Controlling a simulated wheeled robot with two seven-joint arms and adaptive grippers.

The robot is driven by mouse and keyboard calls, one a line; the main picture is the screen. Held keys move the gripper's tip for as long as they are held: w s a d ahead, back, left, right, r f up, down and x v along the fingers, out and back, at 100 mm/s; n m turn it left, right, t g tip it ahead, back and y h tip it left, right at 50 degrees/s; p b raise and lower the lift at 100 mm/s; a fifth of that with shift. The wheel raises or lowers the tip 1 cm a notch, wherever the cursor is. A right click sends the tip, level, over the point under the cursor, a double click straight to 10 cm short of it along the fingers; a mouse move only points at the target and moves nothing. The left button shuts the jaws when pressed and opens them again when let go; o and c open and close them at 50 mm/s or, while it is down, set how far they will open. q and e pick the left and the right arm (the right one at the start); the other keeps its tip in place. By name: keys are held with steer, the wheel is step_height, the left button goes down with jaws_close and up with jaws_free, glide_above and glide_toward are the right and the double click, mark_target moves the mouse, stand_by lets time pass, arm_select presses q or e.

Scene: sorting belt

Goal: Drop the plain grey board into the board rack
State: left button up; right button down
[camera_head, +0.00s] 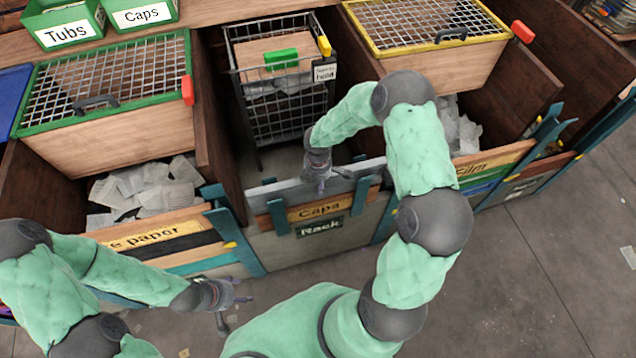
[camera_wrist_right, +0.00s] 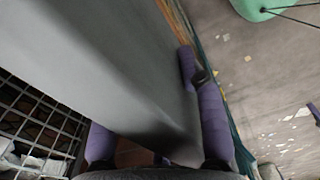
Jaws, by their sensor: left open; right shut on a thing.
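The plain grey board (camera_head: 280,191) is a long flat panel, held on edge above the wooden strip marked "Capa" in the head view. The board rack (camera_head: 275,246) is the front with a "Rack" label and teal uprights below it. My right gripper (camera_head: 321,184) is shut on the board's upper edge. In the right wrist view the board (camera_wrist_right: 95,70) runs between the two purple fingers (camera_wrist_right: 160,140). The board's lower edge is hidden behind the strip and uprights, so I cannot tell how deep it sits. My left gripper (camera_head: 228,300) is open and empty at the lower left.
A wire cage (camera_head: 280,110) stands behind the rack. Bins with paper scraps (camera_head: 145,188) and pale film (camera_head: 455,130) flank it, under mesh-topped boxes (camera_head: 105,85). Green "Tubs" (camera_head: 65,25) and "Caps" (camera_head: 140,12) boxes are at the back left. Bare floor (camera_head: 540,270) lies right.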

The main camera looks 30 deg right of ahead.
steer(key=shift+f, duration=0.1)
steer(key=shift+f+b, duration=0.45)
steer(key=shift+f, duration=0.05)
steer(key=c, duration=0.7)
jaws_free()
steer(key=shift+f, duration=0.1)
step_height(320, 180, up, 12)
steer(key=shift+r, duration=0.1)
